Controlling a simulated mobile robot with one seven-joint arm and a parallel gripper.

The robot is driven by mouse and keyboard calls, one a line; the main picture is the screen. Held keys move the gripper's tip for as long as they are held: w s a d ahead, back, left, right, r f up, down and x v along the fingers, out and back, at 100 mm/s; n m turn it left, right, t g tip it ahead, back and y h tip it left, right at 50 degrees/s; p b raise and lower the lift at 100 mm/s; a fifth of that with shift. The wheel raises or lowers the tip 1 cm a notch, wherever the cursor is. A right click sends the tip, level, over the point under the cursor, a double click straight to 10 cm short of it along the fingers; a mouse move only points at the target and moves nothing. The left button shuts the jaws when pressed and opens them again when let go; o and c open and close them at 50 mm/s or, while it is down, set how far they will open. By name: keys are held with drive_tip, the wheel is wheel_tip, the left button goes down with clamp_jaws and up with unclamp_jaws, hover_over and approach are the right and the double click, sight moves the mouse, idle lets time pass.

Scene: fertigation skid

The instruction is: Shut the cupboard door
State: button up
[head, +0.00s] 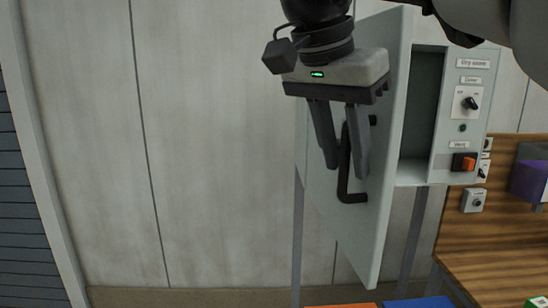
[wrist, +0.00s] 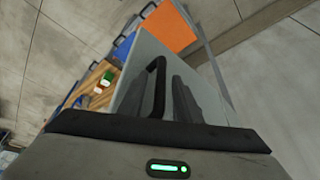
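The cupboard door (head: 385,160) is a pale grey panel standing wide open, swung out from the cupboard (head: 442,60). Its dark opening shows to the right of the door. A black bar handle (head: 345,170) is on the door's face; it also shows in the wrist view (wrist: 158,75). My gripper (head: 346,171) hangs fingers down at the handle, its two grey fingers apart. In the head view the bar appears between the fingers. The hinge is hidden.
The cupboard's front has a knob (head: 470,103) and an orange switch (head: 463,162). A wooden bench (head: 500,265) with a purple bin (head: 530,180) stands at right. Orange (head: 342,306) and blue items sit low below the door. The wall at left is clear.

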clamp_jaws()
drive_tip(key=shift+d, duration=0.1)
